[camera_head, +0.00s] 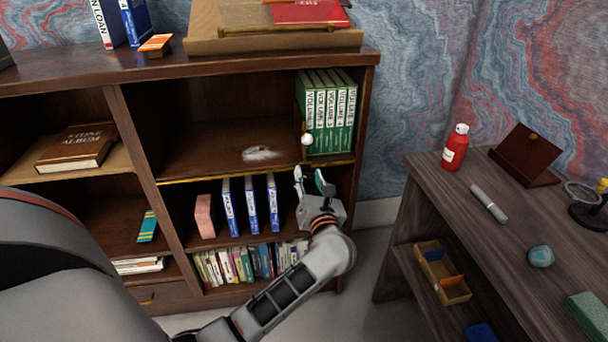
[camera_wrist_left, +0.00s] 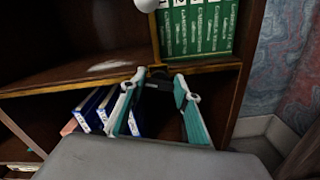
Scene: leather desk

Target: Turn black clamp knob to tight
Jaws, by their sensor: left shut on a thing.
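The black clamp knob (camera_wrist_left: 158,77) shows in the left wrist view as a small dark shape under the brass-coloured shelf edge, between my fingertips. Its marking and turn position cannot be read. In the head view I cannot make the knob out at my fingertips. My left gripper (camera_head: 309,177) is just below the front edge of the middle shelf, pointing up at it. Its teal-padded fingers, also in the left wrist view (camera_wrist_left: 162,88), are shut on the knob, one on each side. My right gripper is not in view.
A white ball handle (camera_head: 307,140) stands above the shelf edge, beside the green volumes (camera_head: 328,112). Blue-and-white books (camera_head: 251,205) stand left of my gripper on the lower shelf. The desk (camera_head: 420,190) with a red bottle (camera_head: 455,149) is to the right, with open floor between.

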